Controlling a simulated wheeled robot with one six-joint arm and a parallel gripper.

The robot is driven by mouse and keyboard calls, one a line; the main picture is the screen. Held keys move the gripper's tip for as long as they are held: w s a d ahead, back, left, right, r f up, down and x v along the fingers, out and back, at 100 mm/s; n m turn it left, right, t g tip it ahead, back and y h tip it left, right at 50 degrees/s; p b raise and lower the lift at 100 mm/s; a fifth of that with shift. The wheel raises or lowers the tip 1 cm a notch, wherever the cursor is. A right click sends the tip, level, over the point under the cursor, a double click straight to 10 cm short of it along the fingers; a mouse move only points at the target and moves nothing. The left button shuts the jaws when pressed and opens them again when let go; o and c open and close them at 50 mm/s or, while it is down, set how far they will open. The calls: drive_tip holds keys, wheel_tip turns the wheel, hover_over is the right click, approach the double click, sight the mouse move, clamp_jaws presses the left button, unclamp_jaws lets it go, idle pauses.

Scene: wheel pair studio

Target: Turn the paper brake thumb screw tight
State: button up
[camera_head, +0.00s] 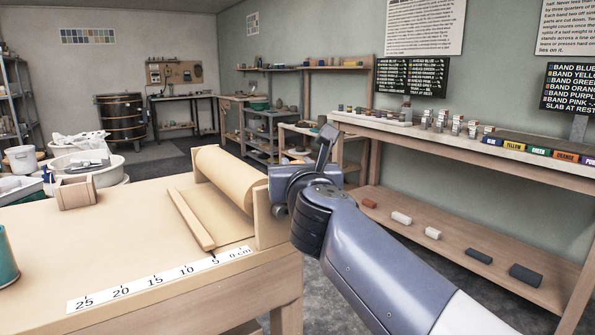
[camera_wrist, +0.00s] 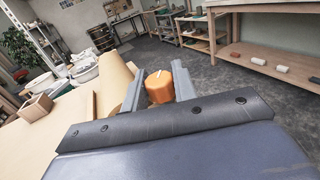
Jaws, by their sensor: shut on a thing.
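The paper brake thumb screw (camera_wrist: 159,87) is an orange-brown knob with a pale mark on top, seen in the wrist view. My gripper (camera_wrist: 158,92) is shut on it, with one grey finger at each side. In the head view my gripper (camera_head: 279,190) is at the right end of the paper roll (camera_head: 226,178), beside the wooden end bracket (camera_head: 268,222), and my wrist hides the screw. The tan paper roll also shows at the left in the wrist view (camera_wrist: 112,84). A wooden bar (camera_head: 190,218) lies along the paper in front of the roll.
A printed ruler strip (camera_head: 150,282) runs along the front edge of the table. A small wooden box (camera_head: 76,192) and a teal can (camera_head: 6,258) stand at the left. A long bench (camera_head: 470,150) with blocks and a lower shelf is at the right. Floor lies open between.

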drive_tip(key=shift+m+h+b, duration=0.5)
drive_tip(key=shift+m+h, duration=0.3)
drive_tip(key=shift+h, duration=0.5)
drive_tip(key=o, duration=1)
drive_tip(key=shift+c, duration=0.2)
drive_tip(key=s+p, duration=0.1)
drive_tip(key=s, duration=0.9)
drive_tip(key=shift+s+p, duration=0.35)
drive_tip(key=shift+s, duration=0.05)
